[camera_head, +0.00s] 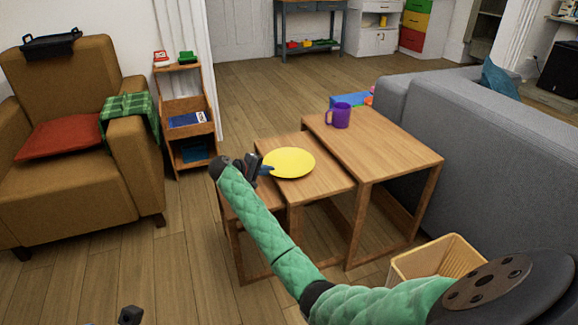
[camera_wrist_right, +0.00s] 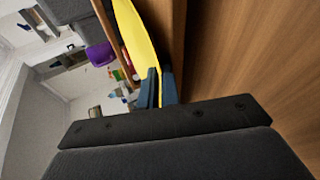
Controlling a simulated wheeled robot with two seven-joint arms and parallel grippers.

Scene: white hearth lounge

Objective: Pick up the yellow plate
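The yellow plate (camera_head: 290,162) lies flat at the middle wooden nesting table (camera_head: 322,187) in the head view. My right gripper (camera_head: 265,169) is at the plate's left rim. In the right wrist view its two dark blue fingers (camera_wrist_right: 160,88) are close together with the rim of the yellow plate (camera_wrist_right: 138,38) between them, so it looks shut on the rim. I cannot tell whether the plate touches the tabletop. A small dark part at the bottom edge of the head view seems to be my left gripper (camera_head: 130,315); its fingers are not clear.
A purple mug (camera_head: 339,116) stands on the taller table (camera_head: 385,145) to the right; it also shows in the wrist view (camera_wrist_right: 100,54). A wooden bin (camera_head: 437,262), a grey sofa (camera_head: 450,120) and a brown armchair (camera_head: 62,180) are around. The floor at left front is clear.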

